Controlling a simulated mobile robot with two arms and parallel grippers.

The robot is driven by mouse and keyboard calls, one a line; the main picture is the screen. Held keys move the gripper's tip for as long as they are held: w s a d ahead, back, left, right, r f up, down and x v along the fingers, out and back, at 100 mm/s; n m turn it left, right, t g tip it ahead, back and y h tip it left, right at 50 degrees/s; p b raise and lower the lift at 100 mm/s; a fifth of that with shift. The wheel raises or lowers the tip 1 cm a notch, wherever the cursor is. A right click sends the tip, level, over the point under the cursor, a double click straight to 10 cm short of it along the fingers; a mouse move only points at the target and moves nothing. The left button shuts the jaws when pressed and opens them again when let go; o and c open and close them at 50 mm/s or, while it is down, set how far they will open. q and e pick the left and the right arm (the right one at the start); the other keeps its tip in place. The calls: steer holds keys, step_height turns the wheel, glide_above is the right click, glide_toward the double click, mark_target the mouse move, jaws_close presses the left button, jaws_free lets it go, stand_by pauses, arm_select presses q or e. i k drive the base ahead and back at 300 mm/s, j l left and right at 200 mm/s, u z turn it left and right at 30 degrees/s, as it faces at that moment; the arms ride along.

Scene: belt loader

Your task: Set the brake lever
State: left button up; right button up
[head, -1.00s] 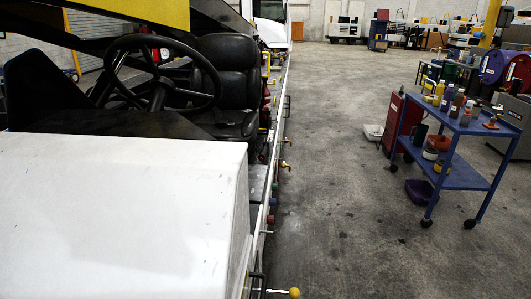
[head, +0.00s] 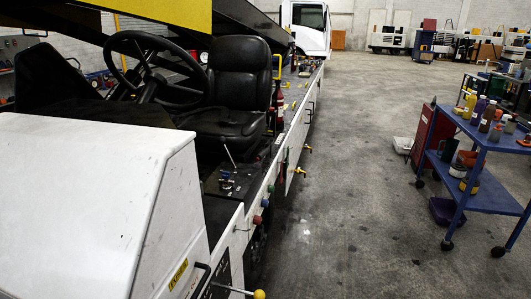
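The belt loader (head: 80,190) stands on the left in the head view, with a black seat (head: 240,85) and a steering wheel (head: 157,72). Beside the seat is a dark control panel (head: 225,183) with a thin upright lever (head: 230,156) and small coloured knobs. A rod with a yellow ball knob (head: 259,294) sticks out low at the near side of the loader. No readable label shows which of these is the brake lever. Neither of my grippers is in view.
Small coloured buttons (head: 265,203) and yellow handles (head: 299,171) line the loader's side. A blue cart (head: 485,200) with bottles stands at the right, with a red cabinet (head: 432,137) behind it. The concrete floor (head: 350,200) between loader and cart is clear.

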mark_target(263, 153)
steer(key=i+l, duration=0.2)
steer(key=l, duration=0.2)
steer(key=i+l+z, duration=0.1)
steer(key=l, duration=0.3)
steer(key=i+l, duration=0.25)
steer(key=l, duration=0.15)
steer(key=i+l+z, duration=0.1)
steer(key=i, duration=0.65)
steer(key=i+l+z, duration=0.15)
steer(key=i, duration=0.6)
